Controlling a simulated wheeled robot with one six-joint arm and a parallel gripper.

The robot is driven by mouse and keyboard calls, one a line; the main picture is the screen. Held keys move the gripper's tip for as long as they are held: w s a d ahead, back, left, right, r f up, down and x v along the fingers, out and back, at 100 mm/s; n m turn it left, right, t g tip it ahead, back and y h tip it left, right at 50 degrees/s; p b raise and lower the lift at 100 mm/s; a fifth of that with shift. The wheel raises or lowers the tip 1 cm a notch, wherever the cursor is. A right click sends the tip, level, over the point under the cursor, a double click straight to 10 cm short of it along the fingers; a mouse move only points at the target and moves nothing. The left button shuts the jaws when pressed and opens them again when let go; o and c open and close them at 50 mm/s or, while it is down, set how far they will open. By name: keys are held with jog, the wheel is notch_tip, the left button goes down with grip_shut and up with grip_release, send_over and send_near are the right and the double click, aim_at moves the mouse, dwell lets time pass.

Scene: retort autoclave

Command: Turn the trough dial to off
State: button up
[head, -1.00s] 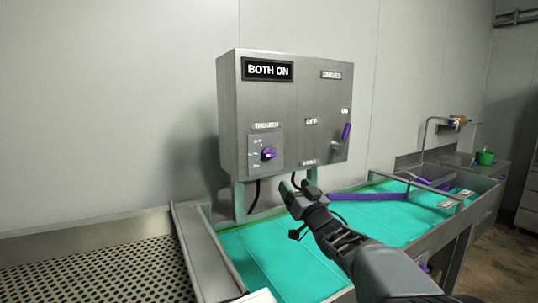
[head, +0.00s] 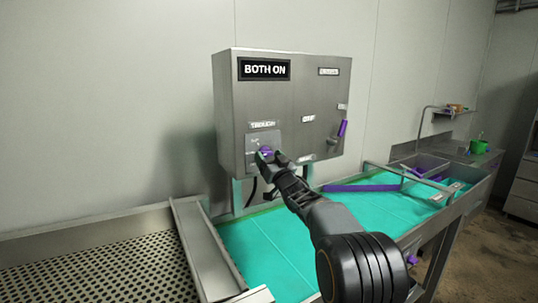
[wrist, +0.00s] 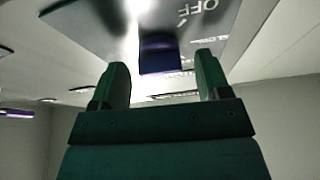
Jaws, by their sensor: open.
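The trough dial (head: 265,150) is a small purple knob on a plate at the lower left of the grey control box (head: 300,100), under a "TROUGH" label. In the head view my gripper (head: 264,157) is right at the dial and partly covers it. In the wrist view the purple dial (wrist: 160,56) lies between the two open fingers of my gripper (wrist: 163,80), just beyond their tips. A gap shows on each side of the dial. "OFF" is printed on the plate beside it. Which mark the dial points to cannot be told.
A display (head: 264,69) on the box reads "BOTH ON". A purple-handled lever (head: 341,130) sits at the box's right side. Below is a trough with a turquoise bed (head: 270,250) and a perforated tray (head: 100,260) at the left.

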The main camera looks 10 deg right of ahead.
jog(key=shift+w, duration=0.1)
jog(key=c, duration=0.9)
jog(key=shift+f+n+b, duration=0.1)
jog(key=shift+n+b, duration=0.3)
jog(key=shift+b, duration=0.05)
jog(key=shift+w+d+r+n+g+y+b, duration=0.15)
jog(key=shift+n+g+y, duration=0.65)
jog(key=shift+n, duration=1.35)
jog(key=shift+s+n+g+y+b, duration=0.2)
jog(key=shift+n+g+y, duration=0.6)
jog(key=shift+n, duration=1.4)
jog(key=shift+w+d+r+n+g+y+b, duration=0.15)
jog(key=shift+n+g+y+b, duration=0.2)
jog(key=shift+n+y, duration=1.35)
jog(key=shift+n+g+h, duration=0.25)
jog(key=shift+n+h, duration=0.15)
jog(key=shift+n, duration=0.35)
